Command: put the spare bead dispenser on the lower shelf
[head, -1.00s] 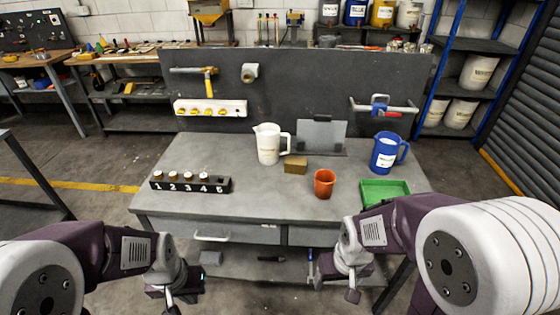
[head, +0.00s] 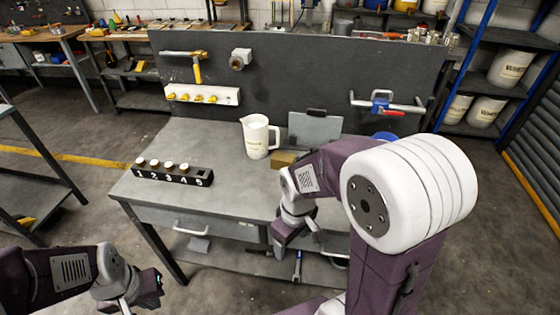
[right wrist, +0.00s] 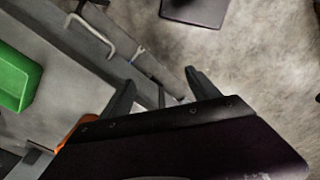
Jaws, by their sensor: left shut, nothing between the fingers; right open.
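The lower shelf (head: 222,257) runs under the bench top, below the drawers. I cannot tell for certain which thing is the spare bead dispenser. On the back panel hang a yellow-handled tool (head: 197,70), a grey round fitting (head: 241,59) and a blue and red piece on a grey bar (head: 381,104). My right gripper (head: 298,240) is in front of the bench's drawers; in the right wrist view its fingers (right wrist: 160,95) are apart with nothing held. My left gripper (head: 148,290) is shut and empty, low at the left, away from the bench.
On the bench top (head: 225,140) stand a numbered black rack (head: 172,174), a white jug (head: 256,138) and a grey panel (head: 314,130). My right arm hides much of the right side. The green tray (right wrist: 15,78) shows in the right wrist view. A grey block (head: 199,244) lies on the lower shelf.

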